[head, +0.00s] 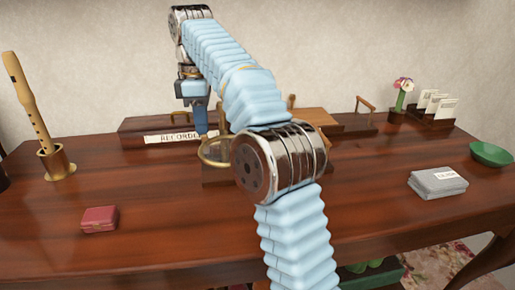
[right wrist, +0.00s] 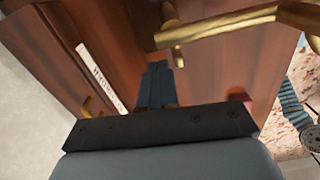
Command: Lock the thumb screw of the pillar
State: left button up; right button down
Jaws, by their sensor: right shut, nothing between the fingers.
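My right gripper (head: 200,128) points down over the wooden stand at the middle back of the table, its blue fingers together and empty. In the right wrist view its closed fingers (right wrist: 157,86) show near the centre, beside a brass bar (right wrist: 215,30) that crosses the top. The stand's base (head: 140,128) carries a label reading "RECORDER" (head: 172,137). A brass ring-shaped part (head: 213,152) is low near the fingers, partly behind my arm. I cannot pick out the pillar's thumb screw for certain, nor tell whether the fingers touch anything. My left gripper is out of view.
A small red box (head: 99,219) lies front left. The front left tabletop is mostly clear.

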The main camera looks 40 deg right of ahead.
jog(key=shift+w+d+r+p, duration=0.1)
jog(key=shift+r+p, duration=0.35)
jog(key=shift+p, duration=0.05)
jog(key=shift+s+a+b, duration=0.35)
jog(key=shift+s+a, duration=0.05)
jog(key=shift+s, duration=0.15)
jog(key=shift+f, duration=0.1)
dwell(0.4)
jog(key=shift+f, duration=0.4)
dwell(0.4)
